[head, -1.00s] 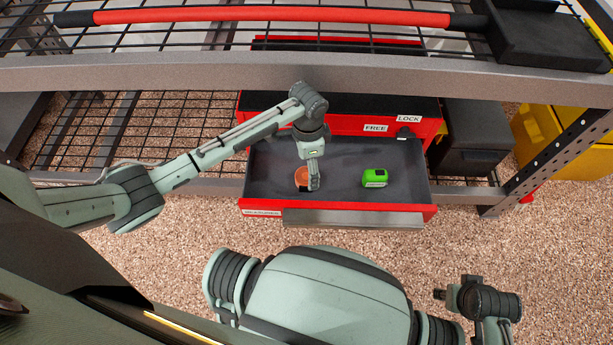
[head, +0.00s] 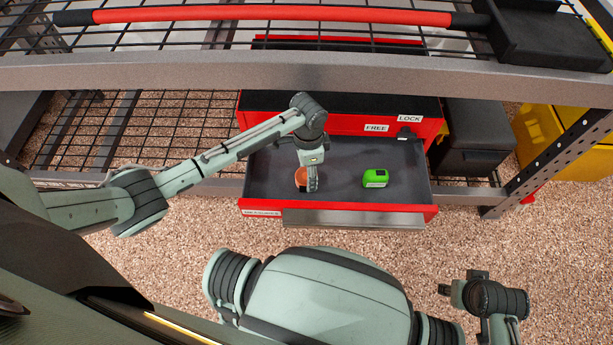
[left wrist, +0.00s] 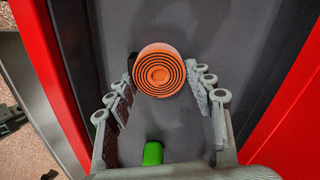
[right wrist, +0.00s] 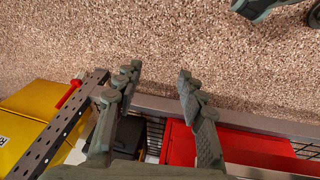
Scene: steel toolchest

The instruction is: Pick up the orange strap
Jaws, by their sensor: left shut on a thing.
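The orange strap (head: 301,177) is a rolled coil in the left part of the open red drawer (head: 350,208). In the left wrist view the strap (left wrist: 159,72) shows its rings, with a dark bit at its left edge. My left gripper (head: 312,189) reaches down into the drawer. It is shut on the strap, with its fingers (left wrist: 163,88) on either side; the contact itself is hard to see. My right gripper (head: 445,289) is outside the drawer at the lower right. In the right wrist view its fingers (right wrist: 158,72) are apart and empty.
A green object (head: 375,179) lies in the drawer, right of my left gripper. A shelf beam (head: 300,76) crosses above the chest. A dark box (head: 474,140) and a yellow case (head: 560,140) stand at right.

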